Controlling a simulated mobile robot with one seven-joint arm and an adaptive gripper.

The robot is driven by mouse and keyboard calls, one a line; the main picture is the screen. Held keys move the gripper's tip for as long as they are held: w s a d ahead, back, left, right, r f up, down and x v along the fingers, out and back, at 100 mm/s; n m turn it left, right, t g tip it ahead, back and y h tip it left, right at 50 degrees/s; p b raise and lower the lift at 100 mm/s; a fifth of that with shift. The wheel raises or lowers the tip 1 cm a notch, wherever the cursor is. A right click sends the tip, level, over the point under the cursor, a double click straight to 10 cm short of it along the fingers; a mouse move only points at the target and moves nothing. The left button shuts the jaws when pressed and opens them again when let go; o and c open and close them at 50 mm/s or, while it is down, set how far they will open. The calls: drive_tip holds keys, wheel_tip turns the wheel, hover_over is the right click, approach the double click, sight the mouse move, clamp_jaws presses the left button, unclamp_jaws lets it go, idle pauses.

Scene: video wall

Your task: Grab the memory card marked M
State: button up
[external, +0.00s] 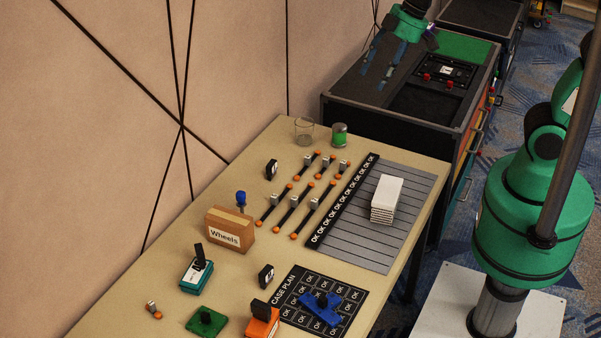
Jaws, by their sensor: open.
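No letter M can be read in this view. Two small black pieces with white marks stand on the tan table, one in the middle (271,169) and one nearer the front (266,276). Their marks are too small to read, so I cannot tell whether either is the memory card. My gripper (379,72) hangs under my green wrist at the top, in front of the dark cabinet top. Its fingers look apart and empty, though they are hard to make out. It is well away from both black pieces.
The tan table (165,250) holds a box labelled Wheels (230,230), a glass (304,130), a green jar (339,135), orange-ended rods (294,210), a white stack (386,198) on a grey striped mat (372,243), and a CASE PLAN mat (345,331) with a blue piece (320,308).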

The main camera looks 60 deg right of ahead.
drive_tip(key=w+a+f+n+g, duration=0.1)
drive_tip(key=w+a+f+n, duration=0.2)
drive_tip(key=w+a+f, duration=0.45)
drive_tip(key=n+g+y+b, duration=0.2)
drive_tip(key=n+g, duration=0.1)
drive_tip(key=n, duration=0.5)
hover_over(265, 268)
drive_tip(key=d, duration=0.5)
wheel_tip(265, 268, down, 28)
drive_tip(key=shift+s+a+r, duration=0.15)
drive_tip(key=shift+r, duration=0.1)
drive_tip(key=shift+b+x, duration=0.8)
drive_tip(key=shift+x, duration=3.45)
drive_tip(key=shift+w+b+x, duration=0.15)
drive_tip(key=shift+b+x, duration=0.1)
drive_tip(key=shift+x, duration=1.05)
drive_tip(key=shift+w+b+x, duration=0.15)
drive_tip(key=shift+b+x, duration=0.1)
drive_tip(key=shift+x, duration=1.05)
